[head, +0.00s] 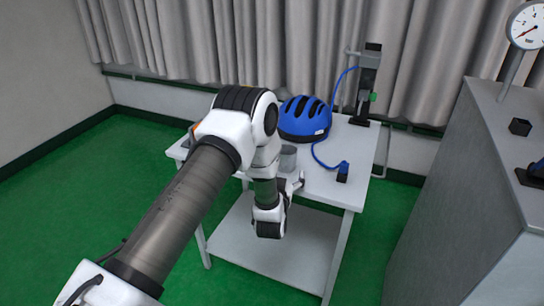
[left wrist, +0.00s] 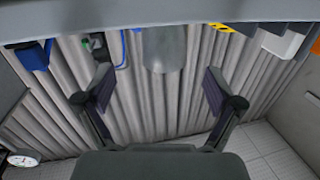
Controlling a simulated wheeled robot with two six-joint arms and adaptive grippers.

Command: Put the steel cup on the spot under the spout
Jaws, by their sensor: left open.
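The steel cup (head: 288,158) stands on the white table, just in front of the blue helmet and partly behind my left arm. In the left wrist view the cup (left wrist: 163,50) appears at the top, in line with the gap between my fingers and apart from them. My left gripper (left wrist: 160,90) is open and empty. In the head view my own wrist mostly hides it. The spot under the spout cannot be made out clearly. My right gripper is not seen.
The blue helmet (head: 305,120) sits behind the cup. A blue hose runs from the stand to a blue fitting on a small black block (head: 342,174) at the table's right. A grey cabinet (head: 470,200) with a gauge (head: 527,26) stands farther right. The table's front right is clear.

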